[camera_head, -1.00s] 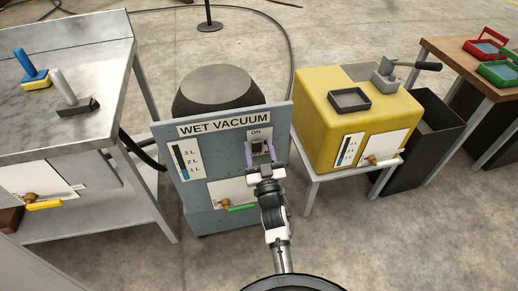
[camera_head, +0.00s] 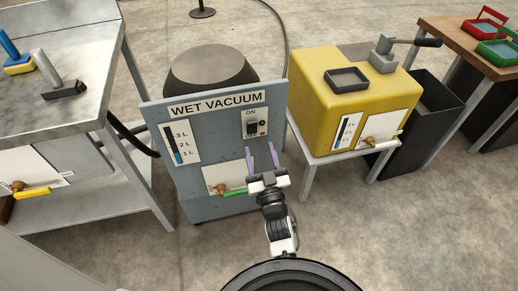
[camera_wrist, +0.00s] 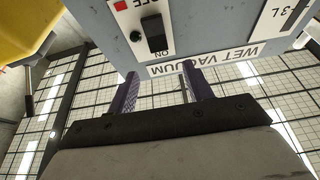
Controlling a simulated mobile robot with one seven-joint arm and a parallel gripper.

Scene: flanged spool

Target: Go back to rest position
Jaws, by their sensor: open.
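My gripper (camera_head: 262,158) is open and empty, with two purple fingers apart, in front of the grey wet vacuum panel (camera_head: 198,140) in the head view. It is below the black ON switch (camera_head: 251,128), and I see no contact with it. In the wrist view, the fingers (camera_wrist: 160,92) show with a clear gap between them. The switch (camera_wrist: 155,33) and the upside-down WET VACUUM label (camera_wrist: 225,58) are beyond them.
A steel workbench (camera_head: 92,88) with brushes stands at the left. A yellow box (camera_head: 310,105) on a small stand is right of the vacuum, beside a dark bin (camera_head: 432,105). A wooden table (camera_head: 440,42) with red and green trays stands far right. Open floor lies in front.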

